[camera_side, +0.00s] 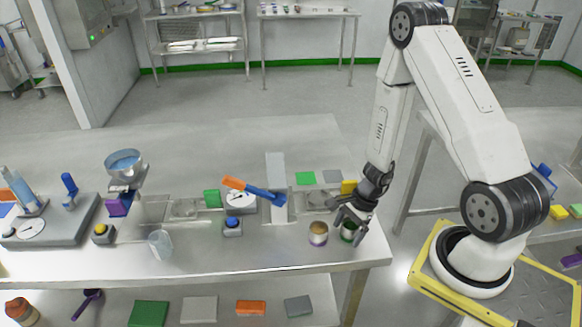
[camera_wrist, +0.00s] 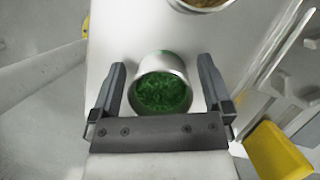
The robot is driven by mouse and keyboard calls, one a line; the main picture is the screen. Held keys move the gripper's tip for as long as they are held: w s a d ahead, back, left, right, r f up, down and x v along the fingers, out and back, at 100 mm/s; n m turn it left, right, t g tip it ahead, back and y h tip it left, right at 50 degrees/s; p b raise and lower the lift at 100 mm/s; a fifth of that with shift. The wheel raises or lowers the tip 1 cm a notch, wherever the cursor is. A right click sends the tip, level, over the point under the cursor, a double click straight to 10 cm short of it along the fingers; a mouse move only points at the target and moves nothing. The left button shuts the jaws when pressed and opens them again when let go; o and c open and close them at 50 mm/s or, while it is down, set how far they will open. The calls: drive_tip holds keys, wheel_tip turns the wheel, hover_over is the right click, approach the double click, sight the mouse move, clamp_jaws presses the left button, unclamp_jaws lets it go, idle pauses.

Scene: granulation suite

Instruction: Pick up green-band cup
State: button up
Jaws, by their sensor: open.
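The green-band cup (camera_side: 348,231) stands near the right end of the steel table, partly hidden by my gripper in the side view. In the wrist view the cup (camera_wrist: 161,84) is a metal cup with green contents, seen from above. My gripper (camera_side: 347,222) is open, with one finger on each side of the cup. In the wrist view my gripper (camera_wrist: 162,78) shows a gap between each finger and the cup wall. Whether a green band runs around the cup is hard to see.
A second metal cup (camera_side: 318,234) with tan contents stands close on the left; it shows at the top of the wrist view (camera_wrist: 205,3). A yellow block (camera_side: 349,187) lies behind my gripper, and a blue-button box (camera_side: 232,226) stands farther left. The table's front right corner is near.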

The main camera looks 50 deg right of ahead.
idle(0.4)
drive_tip(key=c, duration=1.3)
drive_tip(key=shift+c, duration=0.2)
drive_tip(key=shift+r, duration=0.2)
wheel_tip(320, 180, up, 10)
drive_tip(key=shift+f, duration=0.2)
drive_tip(key=shift+w, duration=0.15)
